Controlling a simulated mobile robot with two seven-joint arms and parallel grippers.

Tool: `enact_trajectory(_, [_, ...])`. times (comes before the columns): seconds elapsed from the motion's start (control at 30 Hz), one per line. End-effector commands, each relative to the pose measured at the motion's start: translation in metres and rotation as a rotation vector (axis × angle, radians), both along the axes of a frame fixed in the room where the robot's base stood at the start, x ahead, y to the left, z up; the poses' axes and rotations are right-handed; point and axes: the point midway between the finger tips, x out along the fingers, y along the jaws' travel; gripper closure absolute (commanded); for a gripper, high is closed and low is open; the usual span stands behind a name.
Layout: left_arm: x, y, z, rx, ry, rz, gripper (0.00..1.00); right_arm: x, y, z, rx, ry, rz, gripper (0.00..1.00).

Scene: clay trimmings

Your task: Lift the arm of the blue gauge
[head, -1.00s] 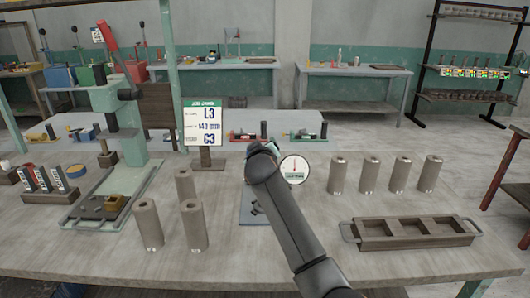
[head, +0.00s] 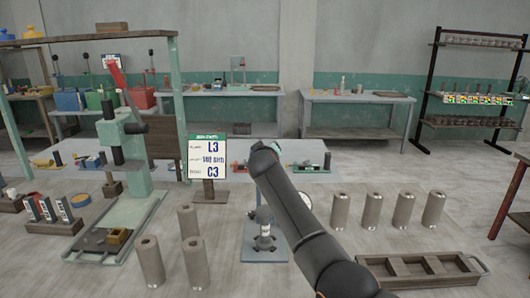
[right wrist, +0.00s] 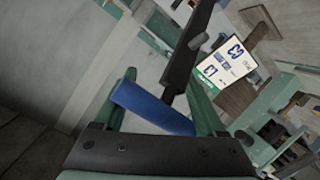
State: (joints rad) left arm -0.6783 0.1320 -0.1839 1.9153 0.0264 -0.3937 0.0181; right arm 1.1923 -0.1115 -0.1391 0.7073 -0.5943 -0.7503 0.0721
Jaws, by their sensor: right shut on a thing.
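The gauge stand (head: 264,243) is at the middle front of the table in the head view, on a flat blue-grey base plate. My right arm covers its upper part and most of its dial. My right gripper's green fingers show in the right wrist view (right wrist: 160,104), shut on a blue bar (right wrist: 148,105) that lies slantwise between them. A dark bar (right wrist: 190,55) runs upward beyond it. The bar looks like the gauge's arm, but its joint to the stand is hidden. The gripper is mostly hidden in the head view. My left gripper is out of view.
Several grey-brown cylinders (head: 372,211) stand to the right and others (head: 151,262) to the left. A compartment tray (head: 366,262) lies at front right. A sign (head: 207,158) stands behind the gauge. A green press (head: 137,165) stands at left.

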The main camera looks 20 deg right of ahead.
Motion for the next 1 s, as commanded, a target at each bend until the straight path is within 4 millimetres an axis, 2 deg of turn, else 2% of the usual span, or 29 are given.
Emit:
enact_trajectory(0.03, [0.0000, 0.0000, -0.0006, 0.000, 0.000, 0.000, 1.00, -0.0007, -0.0008, -0.0103, 0.027, 0.015, -0.006, 1.00])
enact_trajectory(0.93, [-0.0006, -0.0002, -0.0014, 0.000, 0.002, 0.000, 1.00, -0.0011, -0.0017, -0.0137, 0.027, 0.020, -0.008, 1.00])
enact_trajectory(0.97, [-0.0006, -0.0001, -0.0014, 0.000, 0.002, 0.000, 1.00, -0.0011, -0.0017, -0.0137, 0.027, 0.020, -0.008, 0.25])
enact_trajectory(1.0, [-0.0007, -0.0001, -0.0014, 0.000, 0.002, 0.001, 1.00, -0.0010, -0.0017, -0.0138, 0.026, 0.021, -0.008, 0.20])
